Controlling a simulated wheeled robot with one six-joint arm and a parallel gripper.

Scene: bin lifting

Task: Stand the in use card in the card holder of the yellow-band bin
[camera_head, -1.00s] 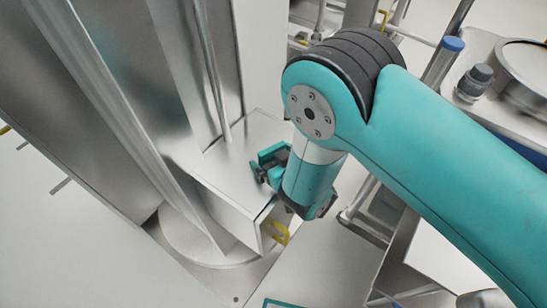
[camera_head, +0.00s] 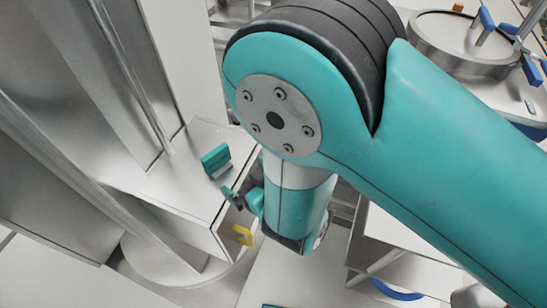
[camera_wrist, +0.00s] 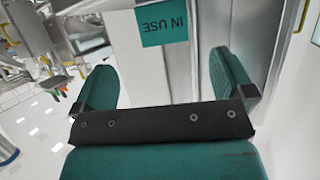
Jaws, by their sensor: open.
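The in use card (camera_head: 215,158) is a small teal plate standing up on the bin's pale top in the head view. A small pale piece at its foot looks like the card holder (camera_head: 222,171). In the wrist view the card (camera_wrist: 162,27) shows its words "IN USE" upside down, beyond my fingertips and cut by the top edge. The bin (camera_head: 178,190) is a pale box with a yellow piece (camera_head: 240,235) on its front. My gripper (camera_head: 243,198) is open and empty, apart from the card on its near right side. Its two fingers show widely spread in the wrist view (camera_wrist: 165,78).
Tall grey metal panels and a vertical bar (camera_head: 130,75) stand close on the left of the bin. A metal cart top with a round lidded vessel (camera_head: 460,40) is at the upper right. Pale floor shows at the bottom.

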